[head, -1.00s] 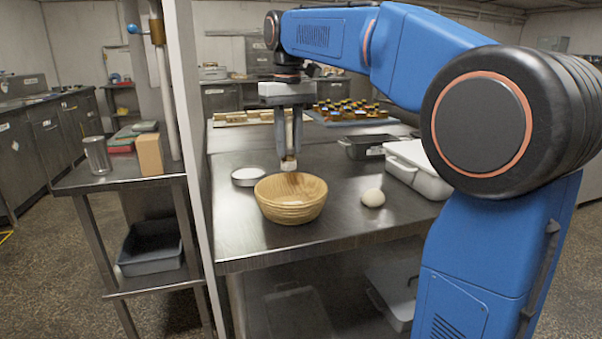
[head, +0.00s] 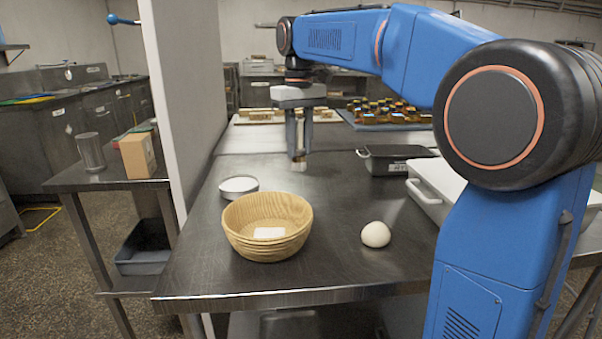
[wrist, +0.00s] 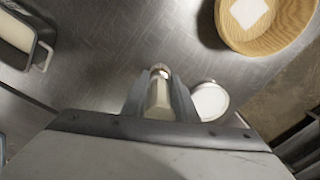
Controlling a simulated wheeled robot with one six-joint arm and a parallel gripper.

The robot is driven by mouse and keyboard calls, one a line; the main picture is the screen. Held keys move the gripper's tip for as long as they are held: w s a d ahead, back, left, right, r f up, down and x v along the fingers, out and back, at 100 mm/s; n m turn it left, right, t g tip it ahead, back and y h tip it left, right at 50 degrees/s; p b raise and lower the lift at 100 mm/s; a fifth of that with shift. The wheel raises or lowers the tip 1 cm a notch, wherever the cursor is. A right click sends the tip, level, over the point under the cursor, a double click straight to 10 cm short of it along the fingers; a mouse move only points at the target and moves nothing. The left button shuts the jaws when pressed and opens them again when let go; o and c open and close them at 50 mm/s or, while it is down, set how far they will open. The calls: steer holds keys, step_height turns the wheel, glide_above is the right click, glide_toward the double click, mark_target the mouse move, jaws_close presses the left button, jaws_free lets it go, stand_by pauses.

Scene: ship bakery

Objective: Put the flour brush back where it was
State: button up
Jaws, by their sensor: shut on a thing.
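My gripper (head: 299,155) is shut on the flour brush (head: 299,163), a small pale piece held upright between the fingers. In the wrist view the brush (wrist: 159,94) shows between the fingers, its pale body partly hidden by them. The gripper hangs above the steel table (head: 330,215), behind the wooden bowl (head: 267,243) and right of a shallow round dish with white contents (head: 239,185). I cannot tell exactly how far the brush is above the table.
A white square (head: 269,233) lies in the bowl. A dough ball (head: 376,234) sits right of it. A dark tray (head: 395,160) and a white-lidded container (head: 437,185) stand at right; jars (head: 385,110) are behind. A partition (head: 180,90) bounds the left.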

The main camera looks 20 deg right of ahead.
mark_target(299, 118)
steer(key=shift+f, duration=3.15)
steer(key=o, duration=1.1)
steer(key=shift+f, duration=0.1)
steer(key=shift+c, duration=0.2)
step_height(299, 118, up, 12)
steer(key=shift+f, duration=0.1)
steer(key=shift+r, duration=0.25)
steer(key=shift+s, duration=0.15)
